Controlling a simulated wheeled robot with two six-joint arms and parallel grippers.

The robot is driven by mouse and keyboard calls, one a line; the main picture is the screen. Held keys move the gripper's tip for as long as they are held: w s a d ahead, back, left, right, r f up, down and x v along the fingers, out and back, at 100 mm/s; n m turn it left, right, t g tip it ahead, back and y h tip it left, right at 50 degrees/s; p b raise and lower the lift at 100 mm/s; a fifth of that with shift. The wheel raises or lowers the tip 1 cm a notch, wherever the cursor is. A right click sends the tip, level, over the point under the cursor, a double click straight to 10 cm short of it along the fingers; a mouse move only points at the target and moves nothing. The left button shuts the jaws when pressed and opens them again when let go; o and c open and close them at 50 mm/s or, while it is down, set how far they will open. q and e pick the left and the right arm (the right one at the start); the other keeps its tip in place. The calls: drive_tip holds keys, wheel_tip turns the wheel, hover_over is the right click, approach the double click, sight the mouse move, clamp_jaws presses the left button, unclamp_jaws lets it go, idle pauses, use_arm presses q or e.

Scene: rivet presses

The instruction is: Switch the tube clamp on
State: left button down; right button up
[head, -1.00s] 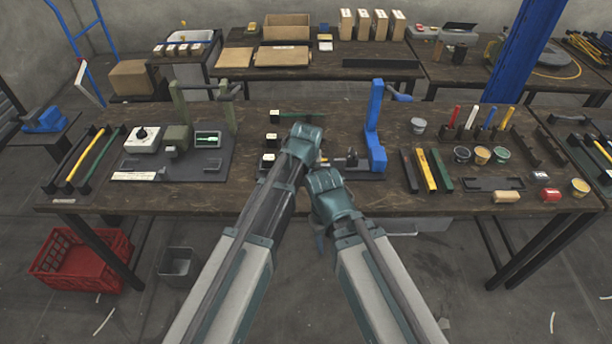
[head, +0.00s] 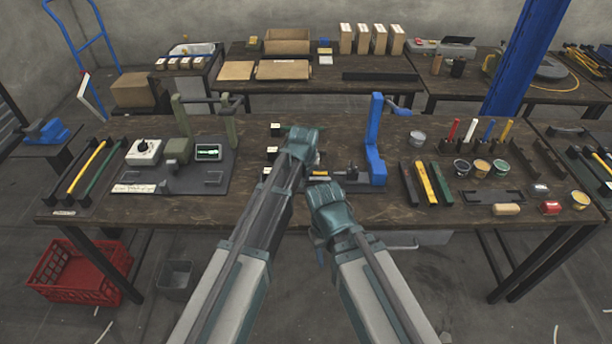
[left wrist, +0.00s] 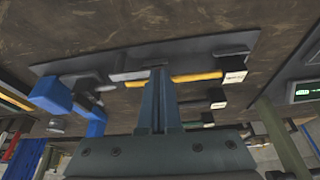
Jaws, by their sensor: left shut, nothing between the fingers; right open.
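The blue press (head: 376,140) stands upright at the right of a dark base plate on the table. Black blocks with white labels (head: 275,129) stand at its left; the labels are too small to read, so I cannot tell which part is the tube clamp. In the left wrist view a yellow bar (left wrist: 195,77) runs from one labelled block (left wrist: 235,77) across the plate (left wrist: 90,60). My left gripper (left wrist: 160,72) is shut and empty, its tips overlapping the bar in view; contact cannot be told. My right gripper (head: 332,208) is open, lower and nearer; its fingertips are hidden.
A green press (head: 232,130) with a white dial box (head: 144,152) and a small screen (head: 208,152) stands to the left. Coloured bars (head: 425,182) and small pots (head: 481,168) lie to the right. A red crate (head: 80,270) is on the floor.

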use_arm(q)
drive_tip(key=shift+w+m, duration=0.2)
drive_tip(key=shift+m, duration=0.1)
drive_tip(key=shift+w+a+m+h, duration=0.25)
drive_tip(key=shift+w+m+h, duration=0.35)
drive_tip(key=shift+w+m, duration=0.55)
drive_tip(key=w+m, duration=0.1)
drive_tip(key=m, duration=0.1)
drive_tip(key=w+m+g+h, duration=0.1)
drive_tip(key=m, duration=0.1)
drive_tip(key=shift+w+d, duration=0.1)
drive_tip(key=shift+w, duration=0.05)
drive_tip(key=w+m, duration=0.1)
drive_tip(key=m+h, duration=0.1)
drive_tip(key=shift+w+d+m+g, duration=0.3)
drive_tip(key=shift+w+m+g, duration=0.05)
drive_tip(key=shift+g, duration=0.05)
drive_tip(key=m, duration=0.1)
drive_tip(key=w+d+m, duration=0.1)
drive_tip(key=shift+w+m+g, duration=0.15)
drive_tip(key=shift+m+g, duration=0.15)
drive_tip(key=shift+g, duration=0.1)
drive_tip(key=shift+w+d+m+g+h, duration=0.3)
drive_tip(key=shift+w+d+m, duration=0.15)
drive_tip(key=shift+m, duration=0.55)
drive_tip(key=shift+d, duration=0.3)
drive_tip(key=shift+w+d, duration=0.1)
drive_tip(key=shift+w, duration=0.05)
